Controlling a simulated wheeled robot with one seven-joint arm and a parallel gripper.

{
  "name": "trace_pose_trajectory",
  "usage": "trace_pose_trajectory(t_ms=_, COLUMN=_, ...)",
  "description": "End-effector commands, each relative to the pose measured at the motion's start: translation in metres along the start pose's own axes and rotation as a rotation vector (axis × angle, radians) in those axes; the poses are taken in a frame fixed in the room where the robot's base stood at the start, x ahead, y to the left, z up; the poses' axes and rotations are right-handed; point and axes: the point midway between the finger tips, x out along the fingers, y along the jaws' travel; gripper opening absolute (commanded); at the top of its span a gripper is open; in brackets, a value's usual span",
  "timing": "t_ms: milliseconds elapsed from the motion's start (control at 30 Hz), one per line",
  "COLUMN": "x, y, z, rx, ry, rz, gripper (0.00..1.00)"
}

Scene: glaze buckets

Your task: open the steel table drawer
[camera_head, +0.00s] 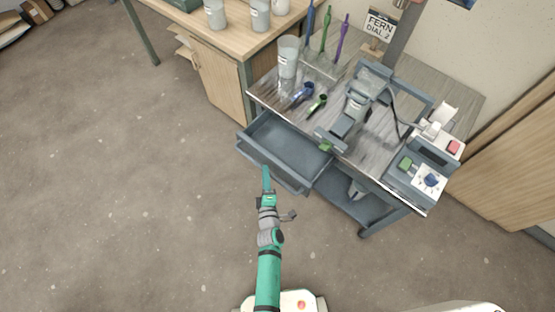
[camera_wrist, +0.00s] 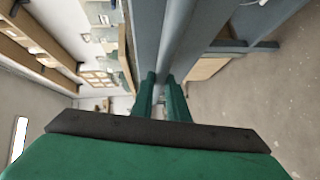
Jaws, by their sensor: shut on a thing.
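The steel table (camera_head: 355,165) stands at the upper right in the head view. Its grey drawer (camera_head: 290,142) is pulled well out toward me, and the inside looks empty. My gripper (camera_head: 267,172) is at the middle of the drawer's front. In the wrist view, my green fingers (camera_wrist: 161,92) are shut on a grey bar, which looks like the drawer's handle (camera_wrist: 172,55). The fingers hide part of the handle.
On the tabletop are a grey bucket (camera_head: 288,57), a blue tool (camera_head: 301,93), a green tool (camera_head: 317,104) and a clamped grey machine (camera_head: 352,105). A wooden cabinet (camera_head: 218,80) adjoins at the left. The floor (camera_head: 130,190) at the left is clear.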

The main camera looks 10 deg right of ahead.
Motion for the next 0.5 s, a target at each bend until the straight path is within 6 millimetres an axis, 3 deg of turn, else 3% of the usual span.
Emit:
trace_pose_trajectory(t_ms=200, x=-0.035, y=-0.011, z=-0.032, rx=0.003, ry=-0.005, rz=-0.002, gripper=0.00)
trace_pose_trajectory(t_ms=500, x=-0.056, y=-0.016, z=-0.054, rx=0.001, ry=-0.005, rz=0.000, gripper=0.00)
